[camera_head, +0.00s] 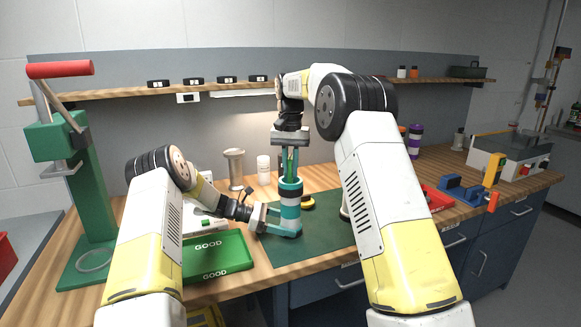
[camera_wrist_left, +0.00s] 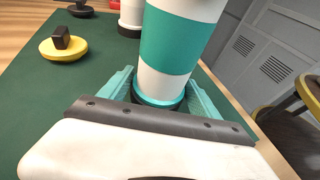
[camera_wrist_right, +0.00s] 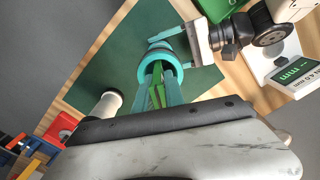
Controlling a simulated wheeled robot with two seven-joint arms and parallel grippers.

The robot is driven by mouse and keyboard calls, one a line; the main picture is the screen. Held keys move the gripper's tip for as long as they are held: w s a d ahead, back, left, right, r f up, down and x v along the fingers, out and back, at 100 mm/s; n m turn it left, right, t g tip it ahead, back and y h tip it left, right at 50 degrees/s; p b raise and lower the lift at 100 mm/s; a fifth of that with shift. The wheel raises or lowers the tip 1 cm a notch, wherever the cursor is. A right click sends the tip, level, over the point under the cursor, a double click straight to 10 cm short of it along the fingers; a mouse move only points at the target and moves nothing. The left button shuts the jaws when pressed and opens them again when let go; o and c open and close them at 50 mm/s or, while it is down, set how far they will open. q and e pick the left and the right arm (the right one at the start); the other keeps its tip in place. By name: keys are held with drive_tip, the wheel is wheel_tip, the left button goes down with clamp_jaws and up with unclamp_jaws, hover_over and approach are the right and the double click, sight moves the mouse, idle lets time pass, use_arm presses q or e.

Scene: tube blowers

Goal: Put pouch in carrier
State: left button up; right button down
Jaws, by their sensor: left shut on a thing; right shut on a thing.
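The carrier (camera_head: 290,207) is a white and teal cylinder standing upright on the green mat, with a dark upper collar. My left gripper (camera_head: 282,232) is shut around its lower part; the left wrist view shows teal fingers on both sides of the carrier (camera_wrist_left: 172,45). My right gripper (camera_head: 290,163) points down directly above the carrier's top. It is shut on a narrow green pouch (camera_wrist_right: 156,96). In the right wrist view the fingertips and the pouch's lower end are at the carrier's round teal mouth (camera_wrist_right: 155,55). How deep the pouch sits is hidden.
A yellow disc with a dark knob (camera_wrist_left: 62,47) lies on the mat (camera_head: 315,240) beside the carrier. A green GOOD tray (camera_head: 218,257) is at the front left, a green press (camera_head: 85,190) at the far left. A red tray (camera_head: 437,199) and blue fixture (camera_head: 460,190) are right.

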drive_tip(key=shift+f, duration=1)
drive_tip(key=shift+f, duration=0.15)
drive_tip(key=c, duration=0.5)
unclamp_jaws()
drive_tip(key=c, duration=0.9)
drive_tip(key=o, duration=0.4)
wheel_tip(320, 180, up, 12)
